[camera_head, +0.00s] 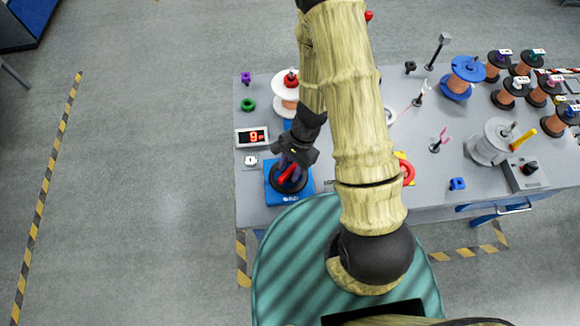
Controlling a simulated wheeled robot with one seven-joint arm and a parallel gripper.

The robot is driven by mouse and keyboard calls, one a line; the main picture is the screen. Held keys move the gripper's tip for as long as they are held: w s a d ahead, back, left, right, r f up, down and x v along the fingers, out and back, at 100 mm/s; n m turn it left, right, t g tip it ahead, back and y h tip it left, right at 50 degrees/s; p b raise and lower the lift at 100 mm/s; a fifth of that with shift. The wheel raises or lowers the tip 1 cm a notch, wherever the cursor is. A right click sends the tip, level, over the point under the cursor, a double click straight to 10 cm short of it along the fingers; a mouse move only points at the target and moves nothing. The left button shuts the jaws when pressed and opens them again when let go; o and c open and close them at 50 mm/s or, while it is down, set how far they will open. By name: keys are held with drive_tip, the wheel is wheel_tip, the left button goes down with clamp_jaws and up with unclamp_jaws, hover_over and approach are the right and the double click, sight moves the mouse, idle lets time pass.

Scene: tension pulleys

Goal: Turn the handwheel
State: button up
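A dark round wheel (290,187) with a red part sits on a blue base (276,197) at the table's front left; it looks like the handwheel. My gripper (291,167) points down over the wheel, and its fingers overlap it in the picture. I cannot tell whether they touch the wheel or how far apart they are. My gripper hides the wheel's far part.
A white spool (285,92) stands at the back left. A blue spool (463,76), several copper spools (510,90) and a grey drum (490,143) stand right. The floor left is clear.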

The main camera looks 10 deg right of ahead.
clamp_jaws()
drive_tip(key=shift+f+m+b, duration=0.15)
drive_tip(key=shift+m+b, duration=0.15)
drive_tip(key=shift+b, duration=0.55)
drive_tip(key=shift+m+t+b, duration=0.3)
drive_tip(key=shift+m+b, duration=0.2)
drive_tip(key=shift+b, duration=0.2)
drive_tip(key=shift+r, duration=0.2)
unclamp_jaws()
